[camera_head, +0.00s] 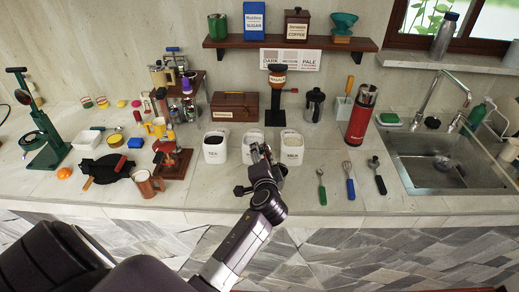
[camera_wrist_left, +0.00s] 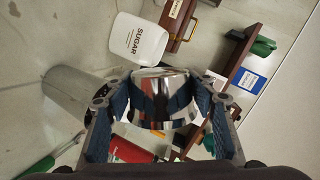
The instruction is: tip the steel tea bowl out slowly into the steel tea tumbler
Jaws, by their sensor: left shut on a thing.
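The steel tea bowl (camera_wrist_left: 162,97) is shiny and sits between the two fingers of my left gripper (camera_wrist_left: 160,112) in the left wrist view. The gripper is shut on it. In the head view my left gripper (camera_head: 262,160) is over the counter's front part, before the canisters, and hides most of the bowl. A grey metal tumbler (camera_wrist_left: 72,92), which looks like the steel tea tumbler, shows left of the bowl in the wrist view, partly behind a finger. In the head view I cannot make it out clearly. Whether the bowl holds anything cannot be seen. My right gripper is not in view.
White canisters, one marked TEA (camera_head: 215,147), stand just behind the gripper. A green-handled spoon (camera_head: 321,187), a blue-handled whisk (camera_head: 349,180) and a red flask (camera_head: 361,117) are to the right, before the sink (camera_head: 445,160). A copper mug (camera_head: 147,184) stands left.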

